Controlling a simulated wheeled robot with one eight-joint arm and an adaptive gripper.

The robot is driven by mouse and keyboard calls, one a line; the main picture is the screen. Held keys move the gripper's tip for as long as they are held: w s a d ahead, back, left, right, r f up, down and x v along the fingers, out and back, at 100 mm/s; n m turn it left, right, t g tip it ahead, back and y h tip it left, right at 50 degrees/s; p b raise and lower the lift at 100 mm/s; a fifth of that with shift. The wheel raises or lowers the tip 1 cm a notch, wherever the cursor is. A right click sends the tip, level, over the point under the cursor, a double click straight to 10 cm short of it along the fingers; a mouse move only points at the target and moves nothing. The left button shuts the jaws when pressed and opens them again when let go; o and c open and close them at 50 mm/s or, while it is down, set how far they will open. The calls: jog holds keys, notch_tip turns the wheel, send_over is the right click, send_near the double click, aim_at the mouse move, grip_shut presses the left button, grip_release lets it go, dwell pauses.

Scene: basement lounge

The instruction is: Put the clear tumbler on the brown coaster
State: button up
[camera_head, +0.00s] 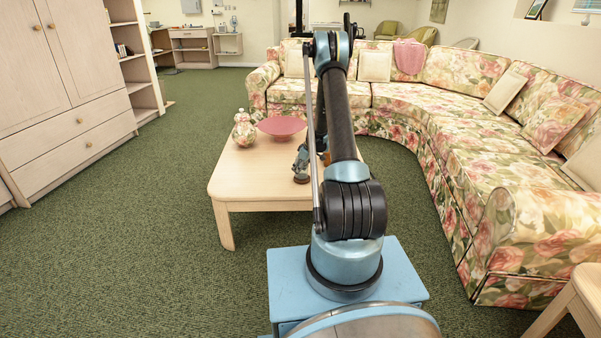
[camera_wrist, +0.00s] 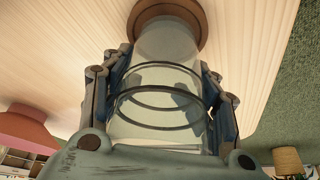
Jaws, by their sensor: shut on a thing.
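In the wrist view the clear tumbler (camera_wrist: 160,95) is between the two fingers of my gripper (camera_wrist: 166,72), which is shut on it. The tumbler's far end lies against the brown coaster (camera_wrist: 203,24) in the picture, with the coaster's rim showing around it. Whether the two touch or a small gap is left, I cannot tell. In the head view my gripper (camera_head: 301,163) is low at the coffee table, partly behind my arm.
The pale wooden coffee table (camera_head: 235,175) bears a patterned jar (camera_head: 243,130) and a wide pink bowl (camera_head: 281,126), left of my gripper. A floral sofa (camera_head: 430,110) curves behind and to the right. Open green carpet (camera_head: 130,220) lies to the left.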

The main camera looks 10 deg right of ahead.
jog(key=shift+f, duration=0.3)
jog(key=o, duration=1.4)
